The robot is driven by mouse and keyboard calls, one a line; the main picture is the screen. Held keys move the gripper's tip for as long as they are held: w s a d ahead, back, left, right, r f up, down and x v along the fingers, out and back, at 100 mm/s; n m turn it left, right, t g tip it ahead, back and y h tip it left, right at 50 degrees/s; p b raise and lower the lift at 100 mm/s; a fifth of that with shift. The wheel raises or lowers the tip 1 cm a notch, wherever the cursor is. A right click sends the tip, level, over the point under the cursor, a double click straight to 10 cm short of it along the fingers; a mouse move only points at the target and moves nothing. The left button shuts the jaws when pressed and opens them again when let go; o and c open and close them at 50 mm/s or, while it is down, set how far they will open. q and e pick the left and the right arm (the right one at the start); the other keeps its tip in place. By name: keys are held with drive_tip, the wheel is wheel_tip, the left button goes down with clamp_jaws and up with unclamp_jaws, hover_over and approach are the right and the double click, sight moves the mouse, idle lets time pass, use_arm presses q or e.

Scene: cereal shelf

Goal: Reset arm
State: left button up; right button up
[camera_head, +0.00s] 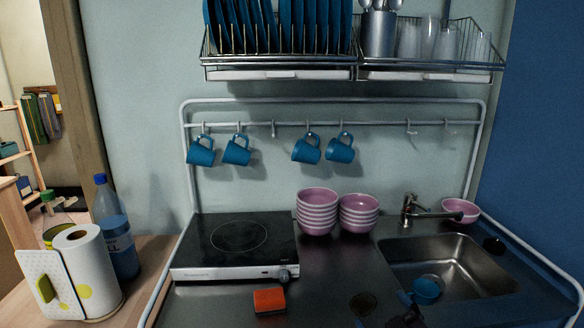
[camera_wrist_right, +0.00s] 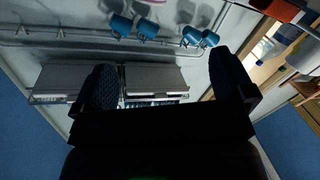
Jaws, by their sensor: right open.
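My right gripper (camera_head: 408,312) shows as a small dark shape at the bottom edge of the head view, in front of the sink. In the right wrist view its two dark fingers stand wide apart (camera_wrist_right: 160,82) with nothing between them. That view looks upside down at the wall, with the dish rack (camera_wrist_right: 155,78) and the blue hanging cups (camera_wrist_right: 190,36) beyond the fingers. My left gripper is not in view.
Pink bowls (camera_head: 317,212) stand in two stacks beside the black hob (camera_head: 235,240). An orange sponge (camera_head: 269,300) lies in front. A bottle (camera_head: 115,235) and paper roll (camera_head: 88,275) stand left. Wire racks (camera_head: 280,70) hang above.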

drive_tip(key=s+d+f+m+g+h+b, duration=0.1)
drive_tip(key=s+d+f+m+g+h, duration=0.1)
drive_tip(key=s+f, duration=1)
drive_tip(key=s+d+f+m+g+h+b, duration=0.2)
drive_tip(key=s+d+f+m, duration=0.3)
drive_tip(key=s+f, duration=0.7)
drive_tip(key=shift+s+d+g+h, duration=0.3)
drive_tip(key=shift+d+g+h, duration=0.2)
drive_tip(key=shift+d+g, duration=0.3)
